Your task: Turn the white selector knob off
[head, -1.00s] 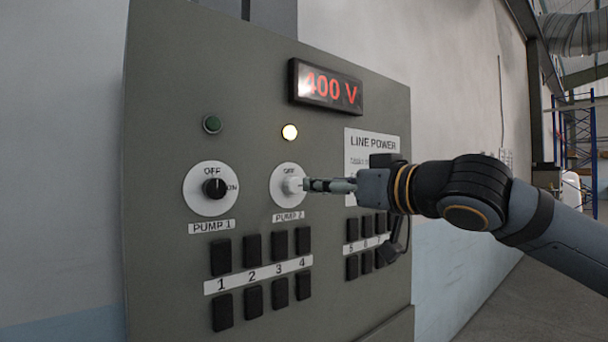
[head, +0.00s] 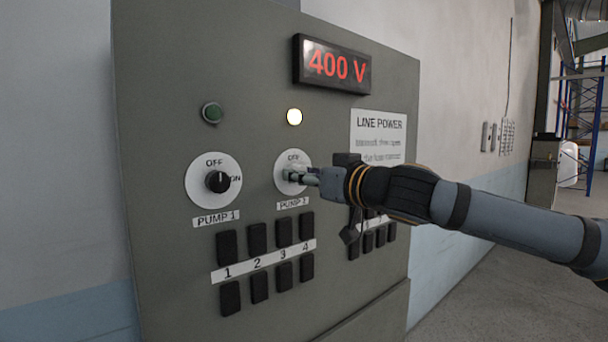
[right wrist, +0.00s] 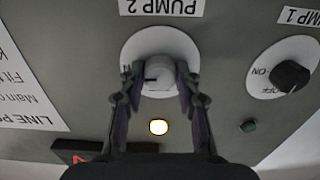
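The white selector knob (right wrist: 160,72) sits on a round white dial (head: 281,183) labelled PUMP 2. In the right wrist view, upside down, its dark mark lies sideways, toward the left of the picture. My right gripper (right wrist: 160,78) has one finger on each side of the knob, close against it. In the head view my right gripper (head: 293,177) reaches in from the right and covers most of the knob. The lamp (head: 294,117) above PUMP 2 is lit. My left gripper is not in view.
The grey panel also carries a black PUMP 1 knob (head: 218,182) at the left and an unlit green lamp (head: 213,112). A red 400 V display (head: 336,65) is above. Several black switches (head: 257,239) sit below the dials. A LINE POWER sign (head: 379,134) is at the right.

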